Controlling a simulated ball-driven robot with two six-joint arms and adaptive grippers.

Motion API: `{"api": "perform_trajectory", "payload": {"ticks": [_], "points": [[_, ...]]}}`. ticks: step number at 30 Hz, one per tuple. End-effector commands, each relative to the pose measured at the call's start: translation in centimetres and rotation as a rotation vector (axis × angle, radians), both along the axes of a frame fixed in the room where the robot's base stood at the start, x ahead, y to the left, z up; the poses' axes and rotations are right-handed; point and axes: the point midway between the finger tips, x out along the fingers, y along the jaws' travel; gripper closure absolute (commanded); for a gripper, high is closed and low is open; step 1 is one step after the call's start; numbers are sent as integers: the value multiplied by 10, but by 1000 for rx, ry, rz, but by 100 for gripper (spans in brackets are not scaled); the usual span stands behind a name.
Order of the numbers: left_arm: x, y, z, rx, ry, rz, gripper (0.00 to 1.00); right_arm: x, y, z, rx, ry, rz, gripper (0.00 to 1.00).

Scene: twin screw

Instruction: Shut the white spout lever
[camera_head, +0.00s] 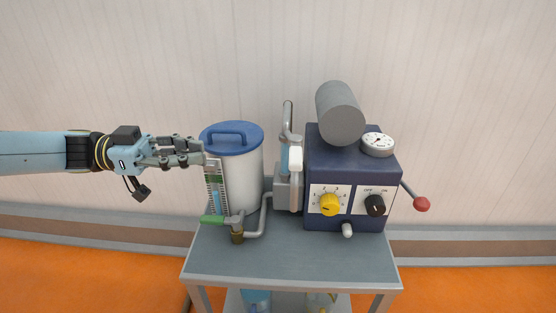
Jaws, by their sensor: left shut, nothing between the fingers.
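A white upright lever-like part (295,160) stands in front of a clear blue column, just left of the navy machine (345,165). A short white spout-like piece (347,230) sticks out low on the machine's front. I cannot tell for sure which of the two is the spout lever, nor its exact position. My left gripper (199,153) is shut and empty, in front of or beside the left edge of the white tank (245,180). It is well left of both white parts and apart from them. My right gripper is not in view.
The tank has a blue lid (232,138). A green-handled valve (212,219) and grey pipe sit at the grey table's (290,262) left. The machine carries a grey cylinder (340,114), gauge (378,144), yellow knob (329,205), black knob (375,205) and red-ball lever (421,204). The table front is clear.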

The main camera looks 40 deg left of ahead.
Motion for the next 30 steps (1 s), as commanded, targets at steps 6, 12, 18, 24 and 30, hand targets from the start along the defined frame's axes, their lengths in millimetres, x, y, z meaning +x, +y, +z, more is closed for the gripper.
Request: {"api": "perform_trajectory", "payload": {"ticks": [6,12,18,24,30], "points": [[3,-4,0,-2,-1,1,100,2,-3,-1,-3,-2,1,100],[18,-29,-1,-4,-5,2,100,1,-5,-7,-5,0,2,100],[41,-67,-1,-5,-7,2,100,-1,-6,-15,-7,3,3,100],[61,-98,-1,-4,-5,3,100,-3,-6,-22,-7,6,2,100],[71,-116,0,-3,-2,3,100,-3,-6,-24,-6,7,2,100]]}}
